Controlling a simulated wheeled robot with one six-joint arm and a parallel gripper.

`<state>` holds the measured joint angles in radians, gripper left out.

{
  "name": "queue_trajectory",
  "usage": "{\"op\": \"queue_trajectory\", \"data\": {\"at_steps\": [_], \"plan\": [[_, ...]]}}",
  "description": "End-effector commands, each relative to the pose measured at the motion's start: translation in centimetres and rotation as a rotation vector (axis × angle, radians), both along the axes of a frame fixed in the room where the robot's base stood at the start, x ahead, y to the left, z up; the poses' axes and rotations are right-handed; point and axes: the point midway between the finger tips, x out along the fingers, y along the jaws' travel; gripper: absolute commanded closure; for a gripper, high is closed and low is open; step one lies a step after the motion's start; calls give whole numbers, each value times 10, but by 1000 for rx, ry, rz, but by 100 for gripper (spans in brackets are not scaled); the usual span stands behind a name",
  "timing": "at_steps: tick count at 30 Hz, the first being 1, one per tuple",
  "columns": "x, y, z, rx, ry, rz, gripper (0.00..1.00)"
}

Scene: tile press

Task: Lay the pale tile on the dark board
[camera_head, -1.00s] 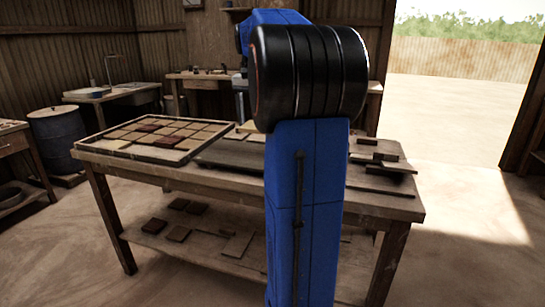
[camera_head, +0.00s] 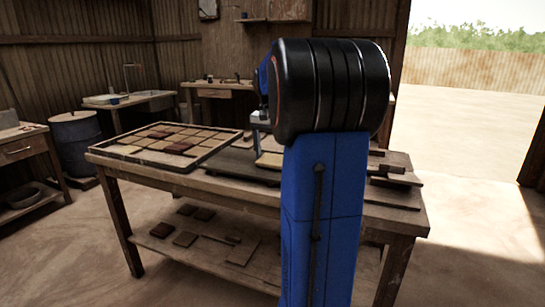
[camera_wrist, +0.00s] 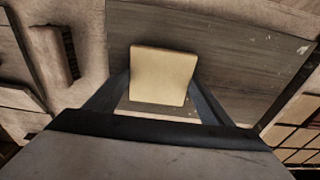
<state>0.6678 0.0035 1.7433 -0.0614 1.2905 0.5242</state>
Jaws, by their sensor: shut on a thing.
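The pale tile (camera_wrist: 163,77) is between the two dark fingers of my gripper (camera_wrist: 163,84) in the wrist view. The gripper is shut on it. The tile is seen over the dark board (camera_wrist: 235,50), whose surface shows on both sides and beyond it. I cannot tell whether the tile touches the board. In the head view the dark board (camera_head: 238,164) lies on the table, and a pale slab (camera_head: 269,160) shows at my arm's left edge. I cannot tell whether it is the held tile. My arm hides most of the gripper there.
A tray of tiles (camera_head: 122,153) lies left of the board in the head view and at the lower right of the wrist view. A brush (camera_wrist: 68,52) lies beside the board. Stacked boards (camera_head: 395,177) sit on the table's right end.

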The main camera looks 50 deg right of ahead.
Motion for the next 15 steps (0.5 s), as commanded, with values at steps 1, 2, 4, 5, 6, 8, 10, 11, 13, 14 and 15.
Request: {"op": "queue_trajectory", "data": {"at_steps": [1, 2, 4, 5, 6, 8, 10, 11, 13, 14, 15], "plan": [[0, 0, -5, 0, 0, 0, 55], [0, 0, -7, 0, 0, 0, 55], [0, 0, -8, -1, -1, 0, 55], [0, 0, -8, -1, -1, 0, 55], [0, 0, -8, -1, -1, 0, 55], [0, 0, -8, -1, -1, 0, 55], [0, 0, -8, -1, -1, 0, 55], [0, 0, -8, -1, 0, 0, 55], [0, 0, -10, -1, 0, 0, 55], [0, 0, -10, 0, 0, 0, 21], [0, 0, -10, -1, 0, 0, 11]]}}
